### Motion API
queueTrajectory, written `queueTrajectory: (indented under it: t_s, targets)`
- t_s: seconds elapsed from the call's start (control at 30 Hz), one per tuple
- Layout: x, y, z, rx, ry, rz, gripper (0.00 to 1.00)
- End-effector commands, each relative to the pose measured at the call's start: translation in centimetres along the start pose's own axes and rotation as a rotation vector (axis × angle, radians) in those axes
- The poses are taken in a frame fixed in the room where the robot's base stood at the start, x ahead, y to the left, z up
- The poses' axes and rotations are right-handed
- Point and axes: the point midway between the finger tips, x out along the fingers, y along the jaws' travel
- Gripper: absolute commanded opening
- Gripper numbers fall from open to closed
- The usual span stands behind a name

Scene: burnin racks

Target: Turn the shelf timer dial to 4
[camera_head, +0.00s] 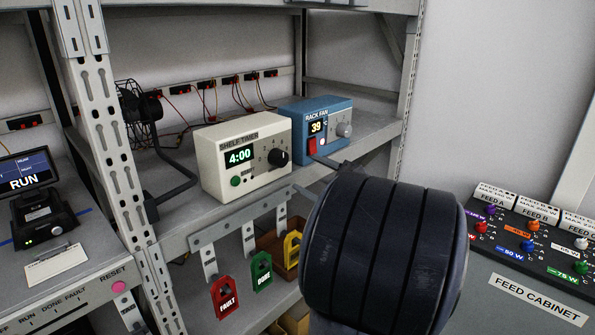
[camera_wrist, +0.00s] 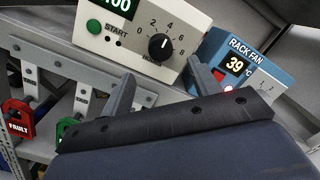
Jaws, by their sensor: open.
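The cream shelf timer (camera_head: 215,170) stands on the middle shelf; its green display reads 4:00 in the head view. Its black dial (camera_head: 279,157) is on the right of its face. In the wrist view the dial (camera_wrist: 161,45) has its white pointer line tilted up toward the 4, and the timer's front (camera_wrist: 125,47) is cut off at the top. My gripper (camera_wrist: 162,86) is open, its two fingers spread below the dial with nothing between them. The fingers look apart from the dial. In the head view my dark wrist hides most of the gripper.
A blue rack fan box (camera_head: 290,112), reading 39, stands right beside the timer. Red, green and yellow tags (camera_head: 262,270) hang below the shelf edge. A perforated post (camera_head: 100,120) rises to the left. A feed cabinet (camera_head: 540,295) is at lower right.

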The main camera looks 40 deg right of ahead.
Motion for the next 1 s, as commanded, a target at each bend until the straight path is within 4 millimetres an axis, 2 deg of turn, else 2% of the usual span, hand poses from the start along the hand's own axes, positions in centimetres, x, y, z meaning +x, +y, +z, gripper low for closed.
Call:
queueTrajectory:
  t_s: [0.03,0.2,0.63,0.83,1.0]
  targets:
    - [-0.8,0.0,-0.2,0.000,0.003,-0.002,0.59]
    - [-2.0,0.0,-0.1,0.000,0.001,-0.001,0.59]
    - [-2.2,0.0,0.0,0.000,0.000,0.001,0.59]
    - [-0.8,0.0,0.0,0.001,-0.002,0.003,0.59]
    - [1.8,0.0,0.1,0.000,-0.003,0.005,0.59]
